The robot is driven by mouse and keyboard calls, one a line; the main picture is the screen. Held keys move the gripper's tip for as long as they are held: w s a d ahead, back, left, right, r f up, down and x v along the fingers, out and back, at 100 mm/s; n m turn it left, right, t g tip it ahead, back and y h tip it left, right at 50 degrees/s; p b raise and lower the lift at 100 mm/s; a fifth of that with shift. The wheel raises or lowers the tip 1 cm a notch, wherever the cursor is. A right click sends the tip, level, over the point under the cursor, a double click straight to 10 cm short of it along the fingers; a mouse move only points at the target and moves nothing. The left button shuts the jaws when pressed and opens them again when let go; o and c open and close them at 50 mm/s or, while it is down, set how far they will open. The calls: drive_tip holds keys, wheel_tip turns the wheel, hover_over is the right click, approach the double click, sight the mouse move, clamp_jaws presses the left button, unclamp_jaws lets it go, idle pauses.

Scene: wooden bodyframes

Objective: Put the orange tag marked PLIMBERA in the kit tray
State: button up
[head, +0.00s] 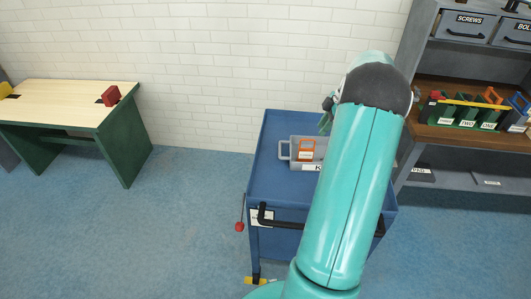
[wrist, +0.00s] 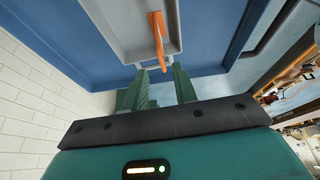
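The kit tray (head: 282,150) is a grey tray on the blue cart, with a partly hidden label starting with K. An orange tag (head: 306,147) with a white label is at the tray; the lettering is too small to read. In the wrist view the orange tag (wrist: 157,32) is seen edge-on, inside the outline of the grey tray (wrist: 108,22). My gripper (head: 326,122) is above the cart's far part, mostly hidden by my arm.
The blue cart (head: 262,188) has a raised rim and a black handle. A shelf (head: 460,148) at right holds green boxes and another orange piece (head: 492,96). A wooden table (head: 70,103) with a red block (head: 111,95) stands left. Floor between is clear.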

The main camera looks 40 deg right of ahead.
drive_tip(key=w+a+r+m+h, duration=0.1)
drive_tip(key=w+a+r, duration=0.1)
drive_tip(key=a+r, duration=0.45)
drive_tip(key=w+a+r+m, duration=0.1)
drive_tip(key=a+r, duration=0.2)
drive_tip(key=a, duration=0.7)
drive_tip(key=w+a+r+m+h, duration=0.15)
drive_tip(key=a+r, duration=0.25)
drive_tip(key=a, duration=0.5)
drive_tip(key=s+a+m, duration=0.2)
drive_tip(key=s+a, duration=0.3)
drive_tip(key=a, duration=0.3)
drive_tip(key=s+a+r+m+t, duration=0.1)
drive_tip(key=s+a, duration=0.3)
drive_tip(key=a, duration=0.4)
drive_tip(key=s+a+r+m+t, duration=0.1)
drive_tip(key=s+a+m, duration=0.1)
drive_tip(key=s+a, duration=0.3)
drive_tip(key=a, duration=0.3)
drive_tip(key=shift+s+m+h, duration=0.3)
drive_tip(key=shift+m+h, duration=0.05)
drive_tip(key=shift+r, duration=0.1)
